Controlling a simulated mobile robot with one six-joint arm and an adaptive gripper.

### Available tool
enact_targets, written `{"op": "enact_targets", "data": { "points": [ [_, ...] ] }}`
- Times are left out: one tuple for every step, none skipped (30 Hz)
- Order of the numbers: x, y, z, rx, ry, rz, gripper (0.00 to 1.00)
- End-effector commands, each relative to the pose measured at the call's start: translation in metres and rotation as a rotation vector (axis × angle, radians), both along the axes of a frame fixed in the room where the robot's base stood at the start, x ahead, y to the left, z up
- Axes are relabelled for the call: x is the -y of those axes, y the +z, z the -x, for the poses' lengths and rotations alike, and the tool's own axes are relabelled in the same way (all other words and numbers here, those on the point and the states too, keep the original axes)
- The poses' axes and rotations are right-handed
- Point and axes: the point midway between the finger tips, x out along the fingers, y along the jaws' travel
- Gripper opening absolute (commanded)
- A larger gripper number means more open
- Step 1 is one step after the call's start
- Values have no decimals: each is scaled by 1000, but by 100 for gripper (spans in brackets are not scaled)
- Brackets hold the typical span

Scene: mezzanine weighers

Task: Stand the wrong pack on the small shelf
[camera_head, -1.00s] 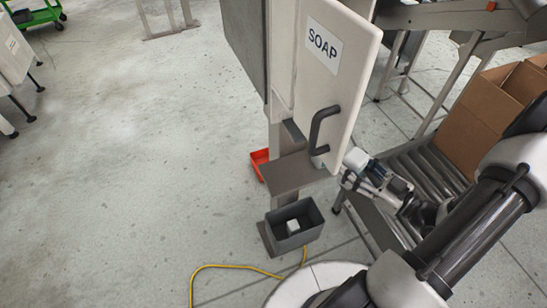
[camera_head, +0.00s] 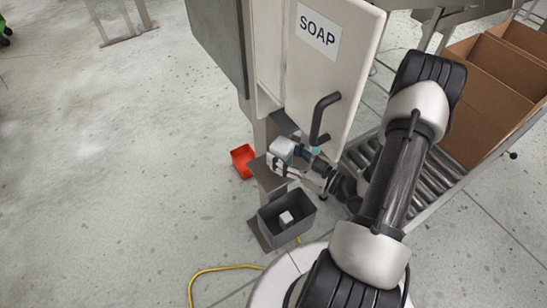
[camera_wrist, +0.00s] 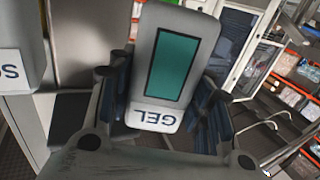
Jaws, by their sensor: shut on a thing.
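My gripper (camera_head: 281,165) is shut on a white pack (camera_head: 284,147). In the wrist view the pack (camera_wrist: 158,85) has a teal panel and the word GEL, upside down in the picture, with the fingers on both sides. The small shelf (camera_head: 258,171) is a grey plate on the post below the SOAP door. In the head view the pack and gripper overlap the shelf and hide part of it. I cannot tell whether the pack touches it.
A SOAP-labelled door (camera_head: 325,62) with a dark handle (camera_head: 320,117) stands close behind the gripper. Below is a grey bin (camera_head: 268,227) with a white item (camera_head: 286,218) in it. A red tray (camera_head: 241,163) lies left. A roller conveyor (camera_head: 427,178) and cardboard boxes (camera_head: 490,75) are at right.

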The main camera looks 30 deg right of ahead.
Motion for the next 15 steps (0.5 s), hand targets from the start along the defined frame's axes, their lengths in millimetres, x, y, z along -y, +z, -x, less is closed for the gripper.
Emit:
{"op": "enact_targets", "data": {
  "points": [
    [-6, 0, -9, 4, 6, 1, 13],
    [-8, 0, -14, 3, 6, 2, 13],
    [-10, 0, -19, 3, 5, 2, 13],
    [-11, 0, -22, 3, 3, 1, 13],
    [-12, 0, -24, 2, 2, 0, 13],
    [-13, 0, -27, 2, 2, 0, 13],
    [-13, 0, -28, 2, 1, -1, 13],
    [-13, -1, -28, 1, -1, 0, 13],
    [-13, -4, -29, 0, -2, -1, 13],
    [-13, -7, -29, 0, -2, -1, 13],
    [-13, -11, -29, 0, -2, -1, 13],
    [-13, -17, -28, 0, -2, -1, 13],
    [-13, -22, -28, 0, -2, -2, 13],
    [-13, -27, -28, 0, -2, -1, 13],
    [-13, -32, -28, 1, -2, 0, 13]
  ]
}}
